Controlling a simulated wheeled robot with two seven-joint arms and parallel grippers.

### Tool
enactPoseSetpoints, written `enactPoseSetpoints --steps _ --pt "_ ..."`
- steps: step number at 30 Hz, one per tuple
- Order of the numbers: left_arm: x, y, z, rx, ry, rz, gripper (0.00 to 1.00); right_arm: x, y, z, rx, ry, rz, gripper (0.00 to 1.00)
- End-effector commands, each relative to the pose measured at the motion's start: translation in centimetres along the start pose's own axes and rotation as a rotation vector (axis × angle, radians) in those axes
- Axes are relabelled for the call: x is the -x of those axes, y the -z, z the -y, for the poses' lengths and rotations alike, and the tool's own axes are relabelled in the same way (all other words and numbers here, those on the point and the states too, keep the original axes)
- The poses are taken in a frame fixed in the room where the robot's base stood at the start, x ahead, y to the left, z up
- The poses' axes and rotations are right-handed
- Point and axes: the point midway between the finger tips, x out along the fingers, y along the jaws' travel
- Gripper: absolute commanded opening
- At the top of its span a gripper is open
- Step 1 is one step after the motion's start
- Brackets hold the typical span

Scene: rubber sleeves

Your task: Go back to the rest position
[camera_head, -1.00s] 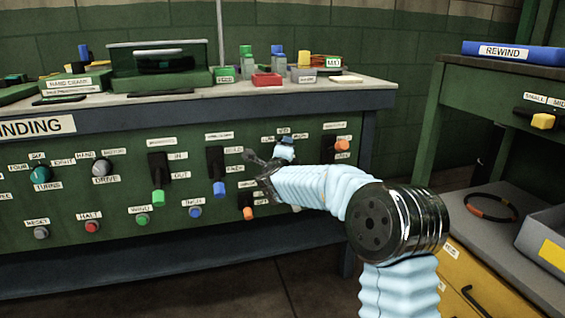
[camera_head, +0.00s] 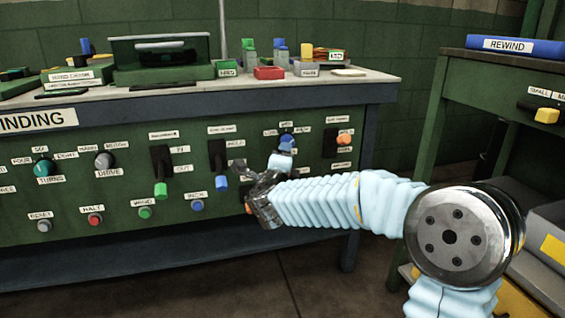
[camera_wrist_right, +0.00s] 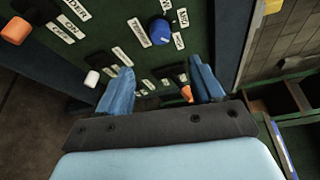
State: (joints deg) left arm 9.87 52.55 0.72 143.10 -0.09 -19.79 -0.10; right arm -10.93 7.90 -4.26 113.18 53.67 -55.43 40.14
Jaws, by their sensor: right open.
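My right arm, in a pale blue ribbed sleeve, comes in from the lower right in the head view. Its gripper (camera_head: 258,178) is in front of the green panel (camera_head: 120,218), near the blue-handled slide switch. In the right wrist view the two blue fingers of my right gripper (camera_wrist_right: 160,88) are wide apart with nothing between them. A blue knob (camera_wrist_right: 161,31) and an orange-tipped switch (camera_wrist_right: 186,93) show on the panel beyond the fingers. The sleeve hides part of the panel's right side in the head view. My left gripper is in neither view.
The bench top (camera_head: 385,82) carries small colored blocks and a red tray (camera_head: 268,73). A green cabinet at right holds a blue REWIND box (camera_head: 515,48) and a yellow-handled switch (camera_head: 546,115). A grey bin (camera_head: 550,235) stands at lower right. Bare floor shows below the panel.

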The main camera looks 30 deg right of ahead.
Motion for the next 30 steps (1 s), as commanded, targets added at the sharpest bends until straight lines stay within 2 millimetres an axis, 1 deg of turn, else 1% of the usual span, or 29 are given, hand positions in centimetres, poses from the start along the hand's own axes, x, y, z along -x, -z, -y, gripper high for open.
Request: enactPoseSetpoints --steps 13,14,15,17,20,21,23,24,26,27,29,30 --pt "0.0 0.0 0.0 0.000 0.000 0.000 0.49 -0.1 0.0 -0.1 0.004 -0.002 0.001 0.67" --pt "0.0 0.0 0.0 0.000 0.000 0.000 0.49 -0.1 -0.1 -0.4 0.013 -0.006 0.005 0.67" --pt "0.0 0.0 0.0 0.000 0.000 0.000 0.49 -0.2 -0.3 -1.1 0.035 -0.015 0.014 0.67" --pt "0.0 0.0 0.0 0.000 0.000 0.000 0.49 -0.3 -0.9 -3.1 0.100 -0.040 0.041 0.67" --pt "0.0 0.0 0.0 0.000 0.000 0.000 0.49 -0.4 -2.3 -9.2 0.284 -0.118 0.128 0.67" --pt "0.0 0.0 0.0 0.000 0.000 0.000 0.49 -0.2 -2.9 -12.3 0.377 -0.160 0.179 0.67" --pt "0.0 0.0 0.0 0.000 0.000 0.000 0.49 0.5 -3.4 -17.5 0.522 -0.229 0.265 0.67" --pt "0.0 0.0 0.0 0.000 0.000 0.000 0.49 1.3 -3.5 -21.0 0.617 -0.278 0.328 0.67" --pt "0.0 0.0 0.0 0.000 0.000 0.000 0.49 2.9 -3.5 -26.1 0.749 -0.351 0.430 0.67" --pt "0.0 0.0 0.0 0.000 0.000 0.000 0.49 4.2 -3.3 -29.4 0.832 -0.400 0.502 0.67" --pt "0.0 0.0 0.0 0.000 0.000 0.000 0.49 6.5 -2.6 -34.2 0.947 -0.472 0.615 0.67" --pt "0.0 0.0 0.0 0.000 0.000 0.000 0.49 8.3 -2.0 -37.2 1.018 -0.520 0.695 0.67"
